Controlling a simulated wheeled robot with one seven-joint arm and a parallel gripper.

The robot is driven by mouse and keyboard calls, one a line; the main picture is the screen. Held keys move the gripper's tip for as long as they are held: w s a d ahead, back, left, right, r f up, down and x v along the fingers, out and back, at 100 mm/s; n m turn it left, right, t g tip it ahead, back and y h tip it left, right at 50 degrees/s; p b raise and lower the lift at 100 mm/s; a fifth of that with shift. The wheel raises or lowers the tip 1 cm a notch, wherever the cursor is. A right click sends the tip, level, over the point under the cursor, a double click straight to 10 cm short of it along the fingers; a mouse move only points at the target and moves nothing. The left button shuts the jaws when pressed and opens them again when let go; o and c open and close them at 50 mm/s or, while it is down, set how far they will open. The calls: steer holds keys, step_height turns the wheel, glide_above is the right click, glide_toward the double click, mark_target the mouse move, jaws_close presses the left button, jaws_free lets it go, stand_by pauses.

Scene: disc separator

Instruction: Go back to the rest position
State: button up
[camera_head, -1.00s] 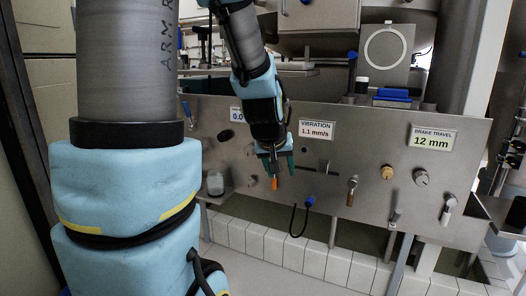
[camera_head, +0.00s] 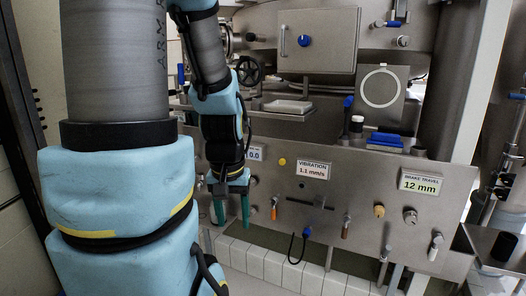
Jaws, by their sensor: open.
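My gripper (camera_head: 232,211) hangs in front of the left part of the steel control panel (camera_head: 365,208), its two green fingers pointing down. The fingers are spread, with nothing visible between them. My blue-padded arm comes down from the top left. A small orange-handled lever (camera_head: 274,208) on the panel is just right of the gripper and apart from it. The arm and gripper hide the panel's left part.
The panel carries a yellow button (camera_head: 282,161), a vibration display (camera_head: 312,170), a brake travel display (camera_head: 420,183) and several knobs and levers. A black hose (camera_head: 291,248) with a blue fitting hangs below it. A white tiled ledge (camera_head: 270,266) runs underneath.

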step_height(320, 180, up, 19)
steer(key=p, duration=1.6)
steer(key=shift+f, duration=0.1)
stand_by(0.4)
